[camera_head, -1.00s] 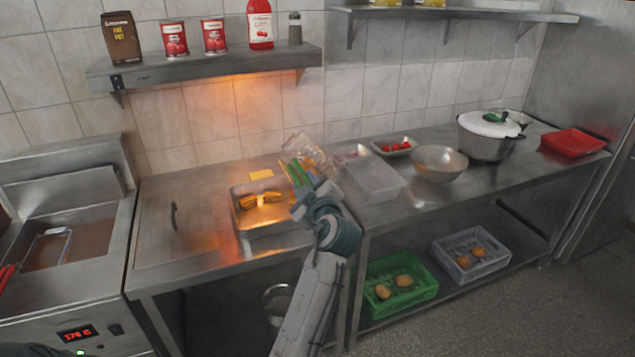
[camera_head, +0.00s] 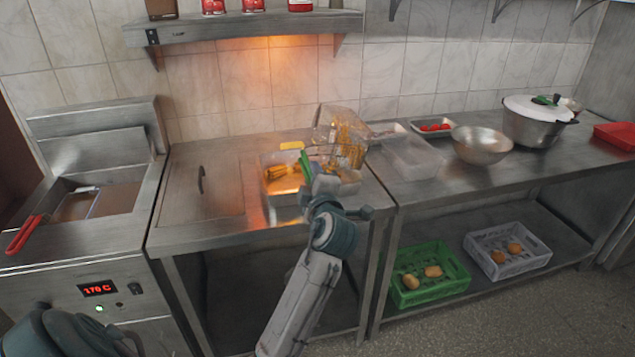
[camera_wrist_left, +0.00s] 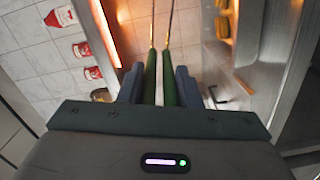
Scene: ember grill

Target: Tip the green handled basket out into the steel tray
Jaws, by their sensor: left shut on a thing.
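My left gripper (camera_head: 318,188) is shut on the green handle (camera_head: 305,166) of a wire basket (camera_head: 346,153). Yellow fries show in the basket, which is held above the right back part of the steel tray (camera_head: 266,208). The basket looks tilted, but its exact angle is unclear. Orange-yellow pieces (camera_head: 277,174) lie in the tray. In the left wrist view the green handle (camera_wrist_left: 168,78) runs between the jaws, with thin wires beyond. Part of the tray is hidden behind my gripper and the basket. My right gripper is not in view.
A fryer (camera_head: 95,245) with a red-handled basket (camera_head: 24,235) stands at left. A clear bin (camera_head: 412,158), a steel bowl (camera_head: 482,145) and a lidded pot (camera_head: 535,122) are to the right. A shelf (camera_head: 250,27) hangs above.

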